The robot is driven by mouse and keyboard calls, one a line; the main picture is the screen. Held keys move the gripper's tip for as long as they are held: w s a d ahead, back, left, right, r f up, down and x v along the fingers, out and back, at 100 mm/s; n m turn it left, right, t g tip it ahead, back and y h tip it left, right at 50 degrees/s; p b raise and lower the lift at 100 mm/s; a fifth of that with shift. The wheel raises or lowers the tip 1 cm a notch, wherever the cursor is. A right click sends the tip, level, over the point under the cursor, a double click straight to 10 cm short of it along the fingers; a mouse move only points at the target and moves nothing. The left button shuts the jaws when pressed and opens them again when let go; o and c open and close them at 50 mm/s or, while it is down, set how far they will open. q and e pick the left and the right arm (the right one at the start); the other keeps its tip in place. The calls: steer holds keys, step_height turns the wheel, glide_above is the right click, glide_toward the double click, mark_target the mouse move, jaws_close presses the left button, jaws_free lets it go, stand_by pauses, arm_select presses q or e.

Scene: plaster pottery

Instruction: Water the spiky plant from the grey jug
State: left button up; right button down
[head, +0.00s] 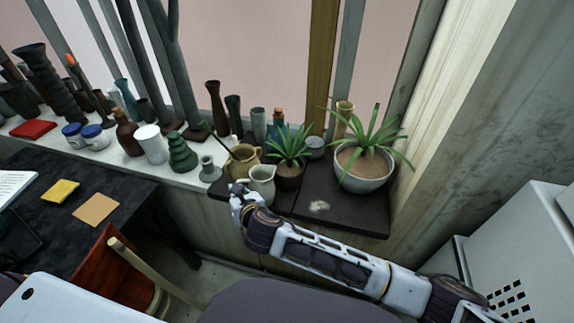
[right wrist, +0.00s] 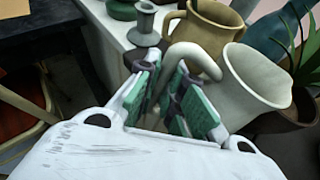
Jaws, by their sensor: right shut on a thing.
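The grey jug (head: 262,186) stands upright near the front edge of the dark board on the sill. My right gripper (head: 240,194) is at its left side. In the right wrist view the green-padded fingers (right wrist: 180,88) are shut on the handle of the jug (right wrist: 250,85), whose body is right of them. A spiky plant (head: 289,145) in a dark brown pot stands just behind and right of the jug. A larger spiky plant (head: 368,137) grows in a grey-white bowl (head: 364,181) farther right. My left gripper is not in view.
A tan jug (head: 243,161) stands close behind the grey jug, and a small grey candlestick-like vase (head: 209,170) is to its left. Several bottles and vases line the sill. A chair (head: 110,280) stands lower left.

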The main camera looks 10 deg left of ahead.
steer(key=shift+w+d+r, duration=0.15)
steer(key=shift+w+r, duration=0.05)
steer(key=shift+r, duration=0.2)
steer(key=shift+m+g+y, duration=0.4)
steer(key=shift+m+g, duration=0.3)
steer(key=shift+m, duration=0.2)
steer(key=r+p, duration=0.1)
steer(key=r, duration=0.1)
steer(key=w+d+r+p, duration=0.1)
steer(key=r, duration=0.2)
steer(key=r+p, duration=0.1)
steer(key=r, duration=0.2)
steer(key=shift+w+d+r, duration=0.15)
steer(key=shift+w, duration=0.15)
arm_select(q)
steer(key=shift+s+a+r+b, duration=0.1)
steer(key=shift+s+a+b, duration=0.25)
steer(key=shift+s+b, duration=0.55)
arm_select(e)
steer(key=w+d+r+m+g+y, duration=0.2)
steer(key=w+d+r+m, duration=0.2)
steer(key=w, duration=0.1)
steer(key=shift+w+d+m+g+y, duration=0.2)
steer(key=shift+w+m+g+y, duration=0.15)
steer(key=shift+m+g+y, duration=0.05)
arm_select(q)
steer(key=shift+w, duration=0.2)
arm_select(e)
steer(key=shift+w+d, duration=0.1)
steer(key=shift+w, duration=0.05)
